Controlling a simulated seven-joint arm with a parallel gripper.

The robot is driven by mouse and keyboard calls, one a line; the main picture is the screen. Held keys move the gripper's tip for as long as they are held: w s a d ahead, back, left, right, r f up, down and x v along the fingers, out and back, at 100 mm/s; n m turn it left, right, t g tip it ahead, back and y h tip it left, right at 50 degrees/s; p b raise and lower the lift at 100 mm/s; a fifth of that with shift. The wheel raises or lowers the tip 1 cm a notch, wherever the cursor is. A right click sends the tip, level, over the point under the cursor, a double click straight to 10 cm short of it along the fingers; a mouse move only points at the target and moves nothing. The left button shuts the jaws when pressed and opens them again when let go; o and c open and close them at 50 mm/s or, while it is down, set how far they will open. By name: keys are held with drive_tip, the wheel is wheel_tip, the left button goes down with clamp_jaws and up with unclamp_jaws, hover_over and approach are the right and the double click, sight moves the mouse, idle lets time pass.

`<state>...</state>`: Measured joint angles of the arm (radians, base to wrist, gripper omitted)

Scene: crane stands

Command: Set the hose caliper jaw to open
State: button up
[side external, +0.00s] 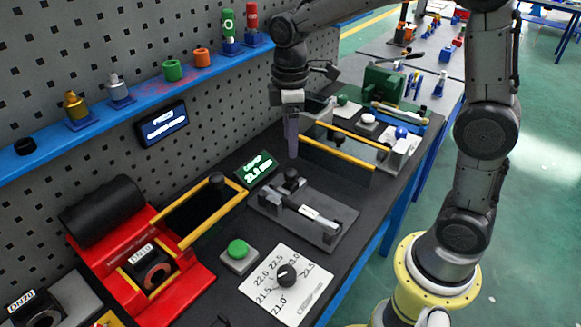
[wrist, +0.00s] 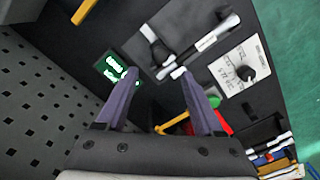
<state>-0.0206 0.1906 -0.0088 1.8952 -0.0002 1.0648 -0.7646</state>
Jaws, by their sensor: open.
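My gripper (side external: 291,150) points down above the bench, behind and left of the fixture in the side view. In the wrist view its two purple fingers (wrist: 155,74) are spread with nothing between them, apart from the fixture.
A small green-lit display (side external: 256,169) stands left of the fixture. In front are a dial card (side external: 311,280) with a black knob (side external: 287,275) and a green button (side external: 238,249). A red stand (side external: 195,292) with yellow rails is at left. A yellow-railed bin (side external: 338,160) is behind.

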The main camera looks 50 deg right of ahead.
sight(290, 170)
wheel_tip(290, 170, down, 9)
drive_tip(key=shift+r, duration=0.1)
idle(0.4)
clamp_jaws()
drive_tip(key=shift+w, duration=0.1)
idle(1.2)
